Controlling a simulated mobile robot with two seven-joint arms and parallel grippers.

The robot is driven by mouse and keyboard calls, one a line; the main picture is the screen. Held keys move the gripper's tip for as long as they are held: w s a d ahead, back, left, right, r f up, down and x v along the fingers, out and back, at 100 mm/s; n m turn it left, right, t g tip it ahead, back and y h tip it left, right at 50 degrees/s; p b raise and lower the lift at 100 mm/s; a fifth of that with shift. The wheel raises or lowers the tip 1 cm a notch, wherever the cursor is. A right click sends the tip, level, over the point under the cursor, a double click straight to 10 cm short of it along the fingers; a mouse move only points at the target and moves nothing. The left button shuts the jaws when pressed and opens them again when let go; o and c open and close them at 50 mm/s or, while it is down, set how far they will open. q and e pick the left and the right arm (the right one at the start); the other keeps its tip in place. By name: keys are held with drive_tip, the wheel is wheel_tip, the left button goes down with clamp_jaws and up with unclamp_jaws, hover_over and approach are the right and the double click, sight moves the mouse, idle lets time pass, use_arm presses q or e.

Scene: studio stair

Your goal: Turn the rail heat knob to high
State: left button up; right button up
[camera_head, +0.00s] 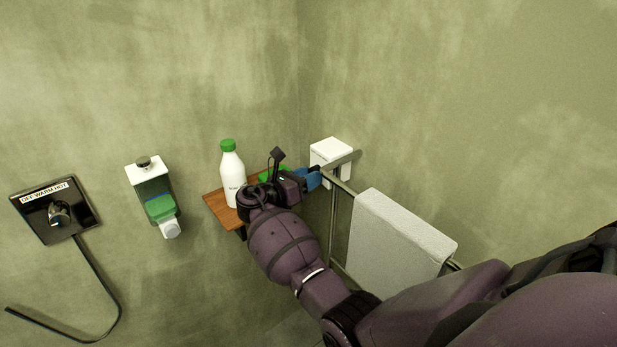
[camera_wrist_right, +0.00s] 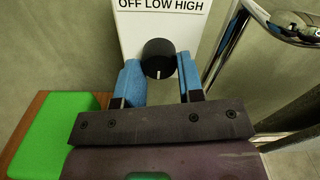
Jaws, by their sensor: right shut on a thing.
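The rail heat knob (camera_wrist_right: 158,52) is a round black dial on a white box (camera_wrist_right: 131,35) labelled OFF LOW HIGH. A short white mark on the knob points down, toward my gripper. My right gripper (camera_wrist_right: 159,70) has its blue fingers on either side of the knob and is shut on it. In the head view, the white box (camera_head: 326,149) is on the wall near the corner, at the end of the towel rail, and my right gripper (camera_head: 317,178) reaches it. The knob is hidden there. My left gripper is not in view.
A wooden shelf (camera_head: 219,209) holds a white bottle (camera_head: 232,175) with a green cap and a green object (camera_wrist_right: 52,130) beside my gripper. A towel (camera_head: 400,240) hangs on the metal rail (camera_head: 343,184). A dispenser (camera_head: 155,200) and a black OFF WARM HOT panel (camera_head: 83,208) are left.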

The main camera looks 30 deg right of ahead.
use_arm(q)
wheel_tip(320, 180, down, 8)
drive_tip(key=b, duration=0.8)
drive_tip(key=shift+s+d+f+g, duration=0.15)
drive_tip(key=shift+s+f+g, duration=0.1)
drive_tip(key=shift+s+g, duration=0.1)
use_arm(e)
drive_tip(key=m, duration=2.3)
drive_tip(key=shift+w, duration=0.2)
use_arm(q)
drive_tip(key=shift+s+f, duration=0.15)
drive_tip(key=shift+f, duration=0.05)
use_arm(e)
drive_tip(key=shift+r+m, duration=0.15)
drive_tip(key=shift+m, duration=0.15)
